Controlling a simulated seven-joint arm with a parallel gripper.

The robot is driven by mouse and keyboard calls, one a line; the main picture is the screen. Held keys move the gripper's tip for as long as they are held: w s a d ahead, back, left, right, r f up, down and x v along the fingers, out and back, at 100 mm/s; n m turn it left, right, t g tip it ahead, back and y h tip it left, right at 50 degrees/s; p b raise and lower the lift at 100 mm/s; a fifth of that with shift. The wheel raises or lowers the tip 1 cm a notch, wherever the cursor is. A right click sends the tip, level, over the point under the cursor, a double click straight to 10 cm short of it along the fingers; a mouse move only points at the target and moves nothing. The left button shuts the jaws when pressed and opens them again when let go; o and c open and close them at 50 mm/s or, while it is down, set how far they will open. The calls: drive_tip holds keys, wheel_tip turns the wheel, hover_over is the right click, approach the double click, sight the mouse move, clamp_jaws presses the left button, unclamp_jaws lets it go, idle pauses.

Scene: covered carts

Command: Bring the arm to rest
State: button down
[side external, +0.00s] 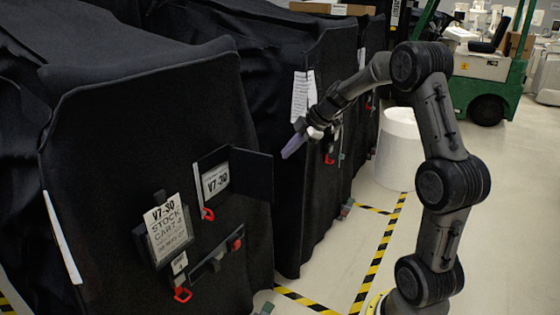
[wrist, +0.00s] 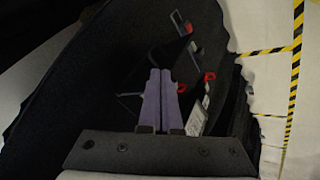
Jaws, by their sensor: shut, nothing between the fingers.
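My gripper (side external: 294,146) hangs in the air beside the black covered carts, with its purple fingers pointing down and to the left. In the wrist view the two purple fingers (wrist: 157,72) lie side by side, shut, with nothing between them. The fingers are apart from the panel in the side view. My arm is bent, its upper part reaching left toward the carts.
A second covered cart (side external: 300,220) stands behind the near one. A white cylinder (side external: 398,150) stands behind my arm. A green forklift (side external: 485,75) is at the back right. Yellow-black tape (side external: 380,255) marks the floor, which is clear at the right.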

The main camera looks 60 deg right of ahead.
drive_tip(key=a+r+n, duration=0.4)
drive_tip(key=a+r, duration=0.6)
drive_tip(key=a, duration=0.5)
drive_tip(key=s+a+r+y, duration=0.1)
drive_tip(key=s+a+r, duration=0.1)
drive_tip(key=s+a, duration=0.6)
drive_tip(key=s+a+f+m, duration=0.1)
drive_tip(key=s+a+m, duration=0.3)
drive_tip(key=s, duration=0.5)
drive_tip(key=s+d+f+m+g+h, duration=0.1)
drive_tip(key=s+d+f+m+h, duration=0.1)
drive_tip(key=s+f+m, duration=0.5)
drive_tip(key=shift+s+m+g, duration=0.4)
drive_tip(key=shift+s+m, duration=0.6)
drive_tip(key=shift+m, duration=0.9)
drive_tip(key=shift+r, duration=0.1)
